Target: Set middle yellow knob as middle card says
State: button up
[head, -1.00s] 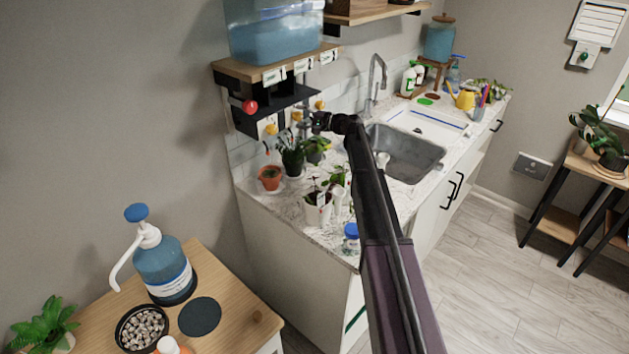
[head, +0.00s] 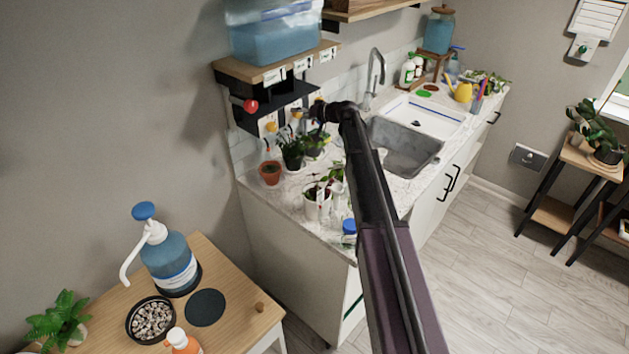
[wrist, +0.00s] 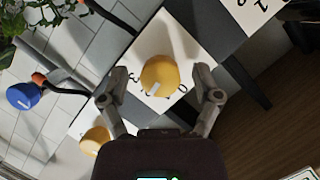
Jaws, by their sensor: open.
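In the wrist view a yellow knob (wrist: 160,76) with a pale pointer mark sits on a white dial plate (wrist: 185,42), between the tips of my open gripper (wrist: 162,92). The fingers stand apart on both sides; contact is not visible. A second yellow knob (wrist: 95,141) is at lower left. In the head view a left yellow knob (head: 271,127) and a middle yellow knob (head: 297,114) show under the shelf; my gripper (head: 316,112) covers the area right of them. The middle card (head: 302,65) hangs on the shelf edge; its writing is too small to read.
A red ball-shaped knob (head: 250,106) juts out at the left. A blue water tank (head: 275,38) stands on the shelf above. Potted plants (head: 291,148) crowd the counter just below the knobs. A blue knob-like part (wrist: 23,95) shows at the wrist view's left.

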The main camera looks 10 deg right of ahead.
jog(key=n+h+p, duration=0.1)
jog(key=n, duration=0.1)
jog(key=shift+r+n+h, duration=0.15)
jog(key=shift+n+h, duration=0.15)
jog(key=p+v, duration=0.5)
jog(key=v, duration=0.9)
jog(key=s+a+f+g+h, duration=0.2)
jog(key=s+a+f, duration=0.3)
jog(key=s, duration=0.5)
jog(key=s+a+f+m+g+h+b, duration=0.1)
jog(key=s+a+f+g+h, duration=0.2)
jog(key=s, duration=0.8)
jog(key=shift+a+f+g, duration=0.8)
jog(key=shift+a+f, duration=0.4)
jog(key=shift+f, duration=0.65)
jog(key=s+f+m+g+h+b, duration=0.1)
jog(key=s+f+h, duration=0.1)
jog(key=s, duration=0.5)
jog(key=s+f+m+g+h+b, duration=0.1)
jog(key=s+f+g+h+b, duration=0.1)
jog(key=s, duration=0.6)
jog(key=shift+d+f+h, duration=0.35)
jog(key=shift+f+h, duration=0.05)
jog(key=shift+f, duration=0.05)
